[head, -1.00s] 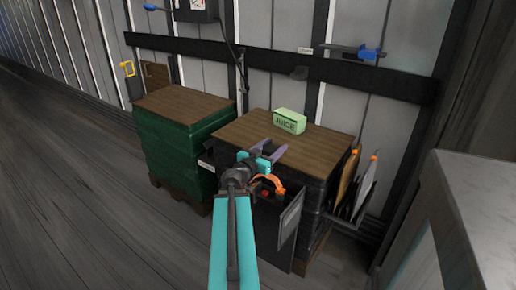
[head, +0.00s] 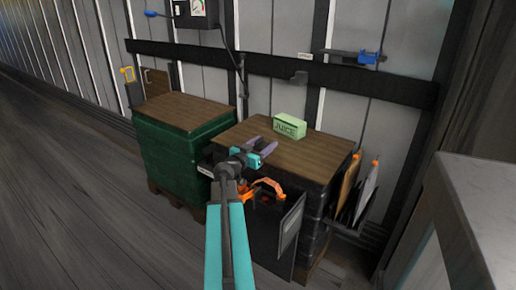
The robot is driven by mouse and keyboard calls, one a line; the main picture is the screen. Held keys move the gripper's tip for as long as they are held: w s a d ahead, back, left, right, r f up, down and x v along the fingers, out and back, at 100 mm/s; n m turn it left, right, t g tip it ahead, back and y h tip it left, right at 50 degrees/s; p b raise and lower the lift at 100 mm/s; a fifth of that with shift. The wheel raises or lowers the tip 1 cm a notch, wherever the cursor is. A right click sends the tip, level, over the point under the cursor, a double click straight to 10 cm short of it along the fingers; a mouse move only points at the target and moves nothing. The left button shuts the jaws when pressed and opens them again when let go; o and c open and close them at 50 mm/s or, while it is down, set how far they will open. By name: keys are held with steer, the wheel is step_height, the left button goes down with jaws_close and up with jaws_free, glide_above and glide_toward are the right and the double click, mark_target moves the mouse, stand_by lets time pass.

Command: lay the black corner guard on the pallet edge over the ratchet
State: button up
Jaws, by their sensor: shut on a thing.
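My gripper (head: 262,147) has a teal wrist and dark purple-grey fingers. It is over the front edge of the right pallet's brown top (head: 310,153). It is shut on a dark piece that looks like the black corner guard, mostly hidden by the fingers and wrist, so its outline and any contact with the edge are unclear. The orange ratchet (head: 272,187) is on the front face of the black-wrapped load, just below and right of my gripper, and my arm partly covers it.
A green juice box (head: 290,126) stands on the right pallet's top, behind my gripper. A dark panel (head: 291,228) juts out at the front. A green-wrapped pallet load (head: 183,152) stands to the left. A grey counter (head: 480,195) is at right. Floor at left is clear.

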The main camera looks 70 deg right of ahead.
mark_target(259, 140)
steer(key=shift+w+d+f, duration=0.2)
steer(key=shift+w+d, duration=1.3)
steer(key=shift+w, duration=0.1)
steer(key=shift+f, duration=1.75)
steer(key=shift+f+b, duration=0.65)
steer(key=shift+b, duration=0.55)
steer(key=o, duration=1)
steer(key=shift+o, duration=0.2)
steer(key=shift+r+p, duration=0.3)
steer(key=shift+p, duration=0.2)
